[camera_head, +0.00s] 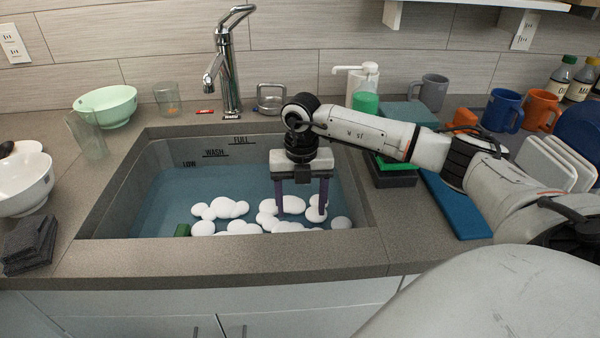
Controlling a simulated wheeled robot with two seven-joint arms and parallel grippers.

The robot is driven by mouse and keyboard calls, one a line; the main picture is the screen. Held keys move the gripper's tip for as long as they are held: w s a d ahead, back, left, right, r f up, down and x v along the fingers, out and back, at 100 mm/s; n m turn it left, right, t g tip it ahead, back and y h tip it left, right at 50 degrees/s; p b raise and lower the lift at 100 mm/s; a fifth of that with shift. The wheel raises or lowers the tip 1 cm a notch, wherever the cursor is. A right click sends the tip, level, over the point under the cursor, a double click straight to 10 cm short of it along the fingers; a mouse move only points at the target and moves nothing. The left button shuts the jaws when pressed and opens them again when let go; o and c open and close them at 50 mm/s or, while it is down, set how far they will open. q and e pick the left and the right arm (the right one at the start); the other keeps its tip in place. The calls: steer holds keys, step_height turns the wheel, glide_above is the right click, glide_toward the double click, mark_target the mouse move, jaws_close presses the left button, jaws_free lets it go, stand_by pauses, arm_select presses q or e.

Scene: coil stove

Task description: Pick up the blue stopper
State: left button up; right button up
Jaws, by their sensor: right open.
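My right gripper (300,208) is over the sink (115,198), pointing straight down. Its two dark fingers are apart, with their tips down among white foam clumps (221,208) on the blue water (240,188). I see nothing held between the fingers. I cannot make out a blue stopper; the water, the foam and the gripper hide much of the sink bottom. My left gripper is not in view.
The faucet (228,65) stands behind the sink. A green bowl (108,104), a glass (90,133) and a white bowl (24,182) are at the left. A blue board (457,207), mugs (502,110) and a soap dispenser (364,78) are at the right.

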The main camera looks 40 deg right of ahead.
mark_target(301, 222)
step_height(301, 222, down, 5)
steer(key=shift+f, duration=0.1)
steer(key=c, duration=1.5)
